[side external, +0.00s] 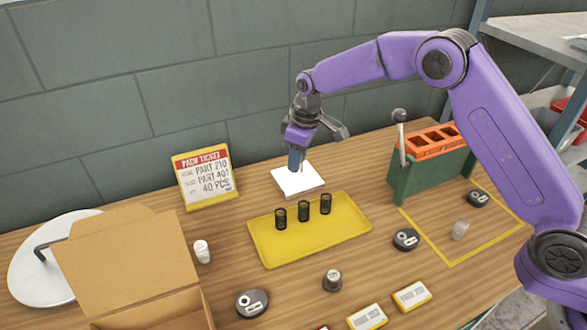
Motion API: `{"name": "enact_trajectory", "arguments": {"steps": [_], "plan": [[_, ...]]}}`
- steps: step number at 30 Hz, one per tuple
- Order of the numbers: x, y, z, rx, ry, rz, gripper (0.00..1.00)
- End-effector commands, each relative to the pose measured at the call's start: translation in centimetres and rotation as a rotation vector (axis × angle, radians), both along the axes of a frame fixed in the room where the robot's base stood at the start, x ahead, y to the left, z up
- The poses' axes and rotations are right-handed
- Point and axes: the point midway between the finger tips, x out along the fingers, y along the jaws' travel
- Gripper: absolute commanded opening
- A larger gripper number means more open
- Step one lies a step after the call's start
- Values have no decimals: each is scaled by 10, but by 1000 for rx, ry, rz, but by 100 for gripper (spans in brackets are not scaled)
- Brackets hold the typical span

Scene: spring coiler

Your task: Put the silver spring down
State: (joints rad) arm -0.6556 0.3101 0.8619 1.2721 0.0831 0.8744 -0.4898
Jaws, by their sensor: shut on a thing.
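My gripper (297,163) points down over a white square pad (284,185) behind the yellow tray. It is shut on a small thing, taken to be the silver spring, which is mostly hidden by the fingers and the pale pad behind. I cannot tell whether it touches the pad. Another silvery coil (460,229) stands upright inside a yellow outlined square on the right. A pale, silvery cylinder (202,251) stands left of the tray.
Three black springs stand in the yellow tray (345,237). A green stand (437,175) with orange slots and a lever is at right. A part ticket (204,178), open cardboard box (128,262) and white disc (30,268) are at left. Dark round pieces (405,239) lie about.

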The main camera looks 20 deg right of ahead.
Motion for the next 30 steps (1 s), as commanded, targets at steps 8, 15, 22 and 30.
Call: {"name": "enact_trajectory", "arguments": {"steps": [8, 15, 22, 30], "plan": [[8, 4, -12, -1, 1, 0, 0], [10, 5, -41, -1, 2, 1, 0], [11, 5, -44, 1, -1, 0, 0], [10, 5, -47, 0, 0, 1, 51]]}}
